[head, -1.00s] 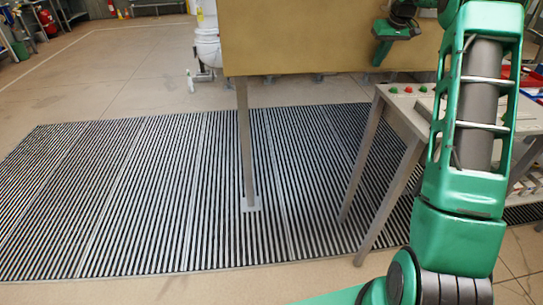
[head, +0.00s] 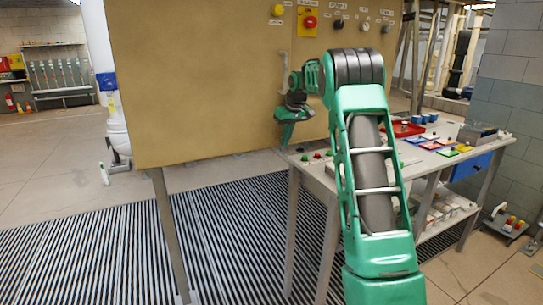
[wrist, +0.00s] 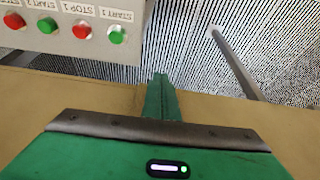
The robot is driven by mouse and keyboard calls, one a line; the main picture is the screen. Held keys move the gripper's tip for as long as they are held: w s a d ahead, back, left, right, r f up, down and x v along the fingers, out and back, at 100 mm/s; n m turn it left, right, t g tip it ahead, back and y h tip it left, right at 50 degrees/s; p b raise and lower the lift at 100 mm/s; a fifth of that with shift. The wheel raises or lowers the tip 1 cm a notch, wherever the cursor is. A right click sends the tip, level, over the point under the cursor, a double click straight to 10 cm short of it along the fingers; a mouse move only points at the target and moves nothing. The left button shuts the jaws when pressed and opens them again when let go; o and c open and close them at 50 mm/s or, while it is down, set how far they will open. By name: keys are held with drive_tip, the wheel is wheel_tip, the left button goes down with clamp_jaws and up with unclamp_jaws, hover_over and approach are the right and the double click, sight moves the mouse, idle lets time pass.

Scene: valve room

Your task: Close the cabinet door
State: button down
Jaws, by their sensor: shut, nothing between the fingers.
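My gripper (head: 285,141) is in front of the panel's lower right part, below this handle, pointing down. In the wrist view my gripper (wrist: 160,78) shows its green fingers together, with nothing between them. The tan surface (wrist: 215,105) lies behind the fingers there; whether they touch it I cannot tell.
A grey control desk (head: 310,165) with red and green buttons stands right of my gripper; its button box (wrist: 75,35) is close in the wrist view. A red tray (head: 405,129) sits on the desk. A striped floor grating (head: 230,230) lies below; open floor is at left.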

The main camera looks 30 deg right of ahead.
drive_tip(key=s+v, duration=0.2)
drive_tip(key=v, duration=1)
drive_tip(key=shift+d+f, duration=0.2)
drive_tip(key=shift+f, duration=0.05)
drive_tip(key=shift+a, duration=0.1)
drive_tip(key=s+a+f+m+g, duration=0.1)
drive_tip(key=s+a+f, duration=0.4)
drive_tip(key=s, duration=1.1)
drive_tip(key=s+a+f+m+g, duration=0.1)
drive_tip(key=s+a+f, duration=0.5)
drive_tip(key=s, duration=1)
drive_tip(key=s+a+f+m+g, duration=0.2)
drive_tip(key=s+a+f, duration=0.4)
drive_tip(key=s, duration=1)
drive_tip(key=shift+s+m, duration=0.2)
drive_tip(key=shift+m, duration=0.6)
drive_tip(key=shift+a, duration=0.15)
